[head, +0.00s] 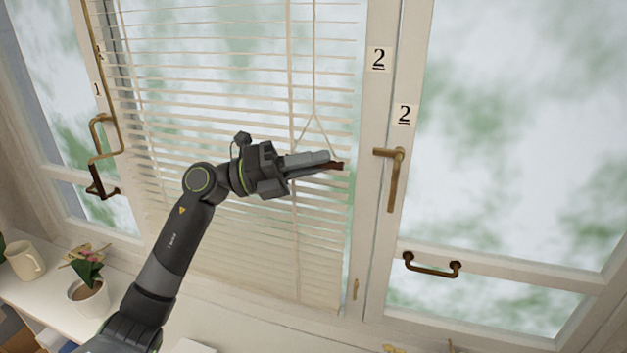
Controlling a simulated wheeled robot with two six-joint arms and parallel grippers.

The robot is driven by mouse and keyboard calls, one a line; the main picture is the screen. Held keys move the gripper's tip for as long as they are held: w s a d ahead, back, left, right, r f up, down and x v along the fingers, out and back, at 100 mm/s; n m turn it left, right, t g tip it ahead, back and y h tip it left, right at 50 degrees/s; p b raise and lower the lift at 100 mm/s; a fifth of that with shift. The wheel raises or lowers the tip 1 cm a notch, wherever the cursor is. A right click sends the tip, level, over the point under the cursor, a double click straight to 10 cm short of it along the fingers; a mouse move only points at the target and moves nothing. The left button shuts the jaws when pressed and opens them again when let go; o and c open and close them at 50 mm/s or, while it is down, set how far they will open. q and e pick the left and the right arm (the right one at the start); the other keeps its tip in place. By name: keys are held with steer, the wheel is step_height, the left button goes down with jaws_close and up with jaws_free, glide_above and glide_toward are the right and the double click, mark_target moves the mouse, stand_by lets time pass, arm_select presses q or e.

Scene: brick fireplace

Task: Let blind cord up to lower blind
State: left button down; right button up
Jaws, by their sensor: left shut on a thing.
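A white slatted blind (230,60) hangs over the middle window. Its slats are spread apart at the top and sit closer together toward the bottom, near the sill. A thin pale cord (314,75) runs down the right part of the blind and splits into two strands above my left gripper. My left gripper (335,165) is in front of the blind's right edge, shut on a small dark brown piece at the cord's lower end. The fingers hide most of that piece. My right gripper is not in view.
A window frame with a brass handle (397,180) stands just right of the gripper. A brass pull (432,266) is lower right. A brass latch (103,140) is at left. A cream mug (24,260) and potted plant (90,296) stand on the sill at lower left.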

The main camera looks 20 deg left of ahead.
arm_select(q)
steer(key=shift+r+p, duration=0.3)
steer(key=shift+r, duration=0.95)
steer(key=c, duration=1.4)
jaws_free()
steer(key=shift+c, duration=0.2)
